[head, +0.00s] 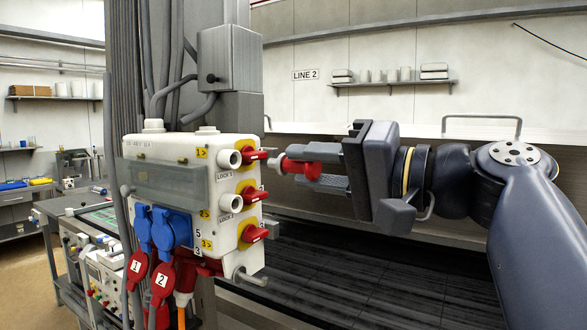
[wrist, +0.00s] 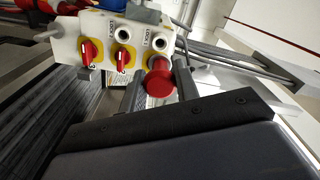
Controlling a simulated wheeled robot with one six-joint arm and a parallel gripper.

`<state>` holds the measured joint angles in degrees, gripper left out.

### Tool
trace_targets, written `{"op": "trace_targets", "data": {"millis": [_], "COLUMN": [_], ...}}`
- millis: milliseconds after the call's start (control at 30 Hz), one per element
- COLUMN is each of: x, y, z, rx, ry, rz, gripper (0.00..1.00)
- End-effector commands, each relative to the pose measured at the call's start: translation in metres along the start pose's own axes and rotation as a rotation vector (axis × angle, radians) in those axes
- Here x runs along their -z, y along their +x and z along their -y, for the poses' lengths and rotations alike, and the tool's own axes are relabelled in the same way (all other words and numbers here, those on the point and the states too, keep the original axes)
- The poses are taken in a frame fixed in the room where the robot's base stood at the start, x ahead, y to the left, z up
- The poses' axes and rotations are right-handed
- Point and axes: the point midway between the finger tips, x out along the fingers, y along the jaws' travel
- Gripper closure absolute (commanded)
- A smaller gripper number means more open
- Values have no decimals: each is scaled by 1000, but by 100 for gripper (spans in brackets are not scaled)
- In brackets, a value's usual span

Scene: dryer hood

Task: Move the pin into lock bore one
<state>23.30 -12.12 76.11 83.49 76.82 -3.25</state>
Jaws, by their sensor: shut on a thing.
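The pin (head: 300,168) has a red head and a grey shank pointing left at the box. My gripper (head: 312,168) is shut on it, its fingers on either side. In the wrist view the pin's red head (wrist: 160,82) lies between the fingers. Lock bore one (head: 229,158) is a round white collar marked LOCK 1 on the upper part of the box (head: 150,150). It shows in the wrist view (wrist: 155,43), just beyond the pin. The shank is outside the bore, near the upper red switch (head: 254,155); I cannot tell whether they touch.
Lock bore two (head: 229,202) sits below lock bore one. Red rotary switches (head: 253,193) stick out along the box's right side, close to the pin. Blue sockets (head: 170,228) and red plugs (head: 160,283) hang below. A grey column (head: 230,105) stands behind the box.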

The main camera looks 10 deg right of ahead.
Motion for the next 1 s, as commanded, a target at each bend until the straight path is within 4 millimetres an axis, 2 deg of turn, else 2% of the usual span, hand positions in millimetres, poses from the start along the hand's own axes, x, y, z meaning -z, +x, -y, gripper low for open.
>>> {"op": "trace_targets", "data": {"millis": [300, 500, 1000], "x": [0, 0, 0], "y": [32, 44, 49], "z": [0, 0, 0], "rx": [2, 1, 0], "ry": [1, 0, 0], "rz": [4, 3, 0], "gripper": [100, 100, 100]}}
